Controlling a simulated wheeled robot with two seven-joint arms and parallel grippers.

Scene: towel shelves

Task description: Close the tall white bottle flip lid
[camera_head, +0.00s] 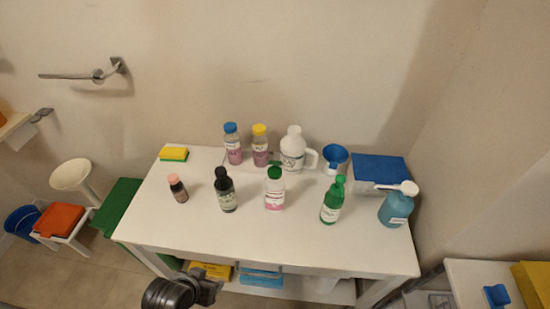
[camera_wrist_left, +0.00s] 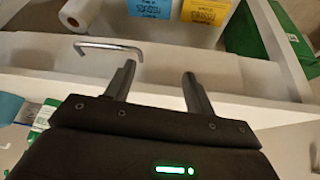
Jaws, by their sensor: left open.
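A white bottle with a green cap (camera_head: 274,190) stands upright near the middle of the white table. A white jug with a handle (camera_head: 293,150) stands behind it, with a white cap. My left gripper (camera_head: 208,290) is low in front of the table's front edge, apart from both. In the left wrist view its two fingers (camera_wrist_left: 158,82) are spread with nothing between them. Neither white bottle can be made out in the left wrist view. My right gripper is not in view.
The table (camera_head: 300,248) also holds a black bottle (camera_head: 225,192), a green bottle (camera_head: 331,204), a teal bottle (camera_head: 396,208) and a blue-lidded box (camera_head: 379,169). A metal handle (camera_wrist_left: 108,46) is near my left fingers. The table's front strip is clear.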

